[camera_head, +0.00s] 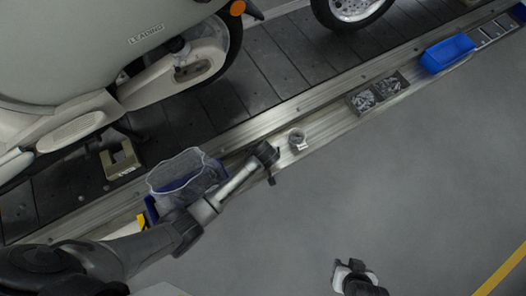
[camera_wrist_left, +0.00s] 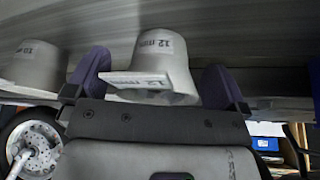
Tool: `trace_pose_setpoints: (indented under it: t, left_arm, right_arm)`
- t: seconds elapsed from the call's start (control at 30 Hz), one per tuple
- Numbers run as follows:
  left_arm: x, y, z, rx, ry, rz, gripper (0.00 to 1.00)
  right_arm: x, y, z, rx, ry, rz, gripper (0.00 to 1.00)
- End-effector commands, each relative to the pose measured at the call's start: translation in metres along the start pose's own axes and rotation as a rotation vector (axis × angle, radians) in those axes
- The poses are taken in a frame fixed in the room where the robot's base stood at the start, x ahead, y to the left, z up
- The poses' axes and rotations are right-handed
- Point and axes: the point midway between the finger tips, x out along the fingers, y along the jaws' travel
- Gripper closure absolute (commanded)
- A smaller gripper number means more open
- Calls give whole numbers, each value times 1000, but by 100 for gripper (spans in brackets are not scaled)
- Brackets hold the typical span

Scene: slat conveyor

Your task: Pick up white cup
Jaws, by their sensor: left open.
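The white cup (camera_head: 298,140) stands on the metal ledge beside the conveyor in the head view. In the left wrist view, a white cup (camera_wrist_left: 166,52) labelled "12 mm", with a labelled plate on its near side, shows between the purple finger pads. My left gripper (camera_head: 268,158) is open, close to the cup's left side, with visible gaps between fingers and cup. A second white cup (camera_wrist_left: 30,62) labelled "10 mm" is at the left of the wrist view, outside the fingers. My right gripper (camera_head: 352,270) is low in the head view, away from the ledge; its jaws are unclear.
A blue bin (camera_head: 447,54) and dark trays (camera_head: 377,92) of small parts lie farther right along the ledge. A clear-lined container (camera_head: 185,172) is beside my left forearm. A scooter (camera_head: 120,60) stands on the slat conveyor. The grey floor to the right is clear.

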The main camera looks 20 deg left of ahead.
Motion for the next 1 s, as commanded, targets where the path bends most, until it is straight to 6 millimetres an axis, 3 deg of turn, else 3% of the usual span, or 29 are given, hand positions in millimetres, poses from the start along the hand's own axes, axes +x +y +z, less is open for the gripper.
trace_pose_setpoints:
  t: [0.07,0.3,0.8,1.0]
  left_arm:
    - [8,0,0,0,1,0,0]
    - [7,0,0,0,1,1,0]
    - [7,0,0,0,0,1,48]
    - [7,0,0,0,1,1,52]
  right_arm:
    - [7,0,2,0,0,0,57]
    - [5,0,2,-1,0,1,57]
    - [5,2,2,-9,-1,7,57]
    - [5,2,2,-7,-1,6,57]
